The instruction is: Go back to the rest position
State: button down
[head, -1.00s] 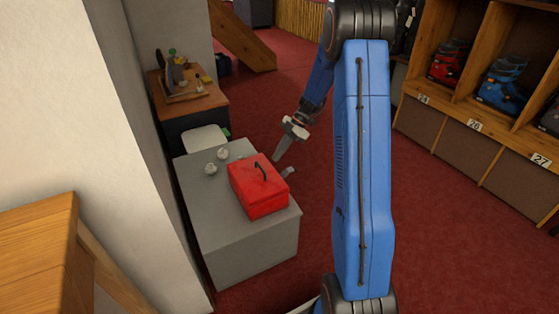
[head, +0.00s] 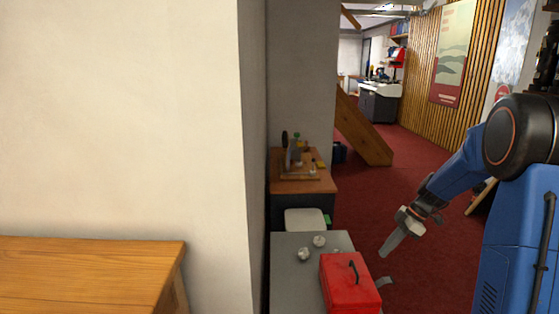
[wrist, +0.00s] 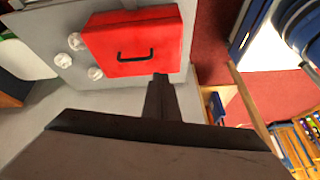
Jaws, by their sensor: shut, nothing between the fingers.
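My gripper (head: 391,243) is shut and empty. In the head view it hangs in the air to the right of the grey bench, pointing down and left. In the wrist view its fingers (wrist: 161,92) point toward the red toolbox, and the dark gripper body fills the lower part. The red toolbox (head: 345,290) with a black handle stands on the grey bench (head: 290,270); it also shows in the wrist view (wrist: 165,32). The gripper appears apart from it.
Several small pale round things, one here (head: 319,241), sit left of the toolbox. A white stool (head: 305,220) and a wooden table (head: 325,185) stand behind. A white wall (head: 120,120) and wooden counter (head: 80,265) fill the left. Red floor (head: 395,190) lies open behind the arm.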

jog(key=s+a+r+m+h, duration=0.1)
jog(key=s+a+r+m, duration=0.1)
jog(key=s+r, duration=0.3)
jog(key=s+a+r+m+t+h, duration=0.1)
jog(key=s+a+r+m, duration=0.2)
jog(key=s, duration=0.4)
jog(key=s+a+r+m+h, duration=0.1)
jog(key=s+a+r+m, duration=0.1)
jog(key=s+r, duration=0.3)
jog(key=s+a+m+t+h, duration=0.1)
jog(key=s+m, duration=0.7)
jog(key=s, duration=1)
jog(key=t+h, duration=0.1)
jog(key=t, duration=0.1)
jog(key=shift+s+f+m+t+h, duration=0.3)
jog(key=shift+t+h, duration=0.1)
